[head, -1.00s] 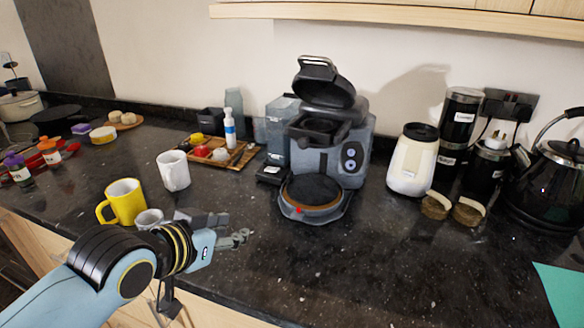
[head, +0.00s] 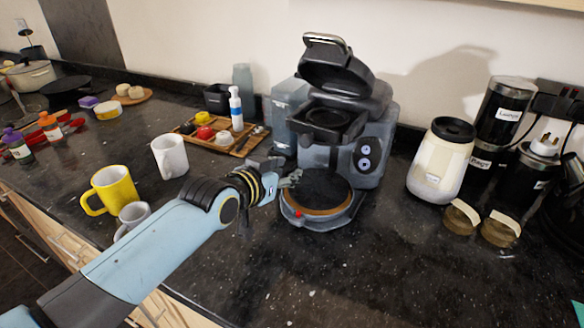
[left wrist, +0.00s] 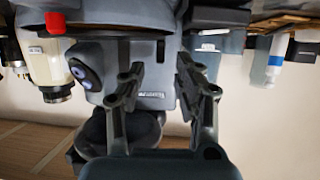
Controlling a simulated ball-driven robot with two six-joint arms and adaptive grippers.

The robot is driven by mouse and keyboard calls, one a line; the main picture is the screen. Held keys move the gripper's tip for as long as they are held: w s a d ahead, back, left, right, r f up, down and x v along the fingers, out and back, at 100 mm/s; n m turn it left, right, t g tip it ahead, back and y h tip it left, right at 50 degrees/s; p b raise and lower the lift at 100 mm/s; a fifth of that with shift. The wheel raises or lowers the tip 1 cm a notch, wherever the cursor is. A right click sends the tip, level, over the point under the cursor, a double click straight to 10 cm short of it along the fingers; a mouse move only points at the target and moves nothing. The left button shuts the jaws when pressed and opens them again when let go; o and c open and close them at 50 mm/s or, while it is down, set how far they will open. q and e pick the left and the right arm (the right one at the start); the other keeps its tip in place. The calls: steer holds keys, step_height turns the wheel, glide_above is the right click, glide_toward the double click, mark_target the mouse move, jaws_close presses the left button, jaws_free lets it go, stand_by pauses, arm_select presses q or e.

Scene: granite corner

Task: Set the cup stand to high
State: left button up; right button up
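The grey coffee machine (head: 345,150) stands at the back of the counter with its black lid (head: 340,75) raised. The round platform at its base, apparently the cup stand (head: 322,205), has a dark top, a brownish rim and a red spot at the front left. My left gripper (head: 294,179) is just left of the platform, pointing at the machine. In the left wrist view, its two fingers (left wrist: 158,78) are apart with nothing between them, and the machine's grey body (left wrist: 150,75) is behind them. Contact with the platform cannot be told. My right gripper is out of view.
A yellow mug (head: 113,190), a white mug (head: 170,156) and a grey cup (head: 133,214) stand to the left. A wooden tray (head: 245,148) sits behind my gripper. A cream jar (head: 440,160) and two small jars stand right. The front counter is clear.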

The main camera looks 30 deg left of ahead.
arm_select(q)
steer(key=shift+x, duration=1.2)
steer(key=shift+w+f, duration=0.15)
steer(key=shift+w, duration=0.1)
steer(key=shift+c, duration=0.6)
jaws_close()
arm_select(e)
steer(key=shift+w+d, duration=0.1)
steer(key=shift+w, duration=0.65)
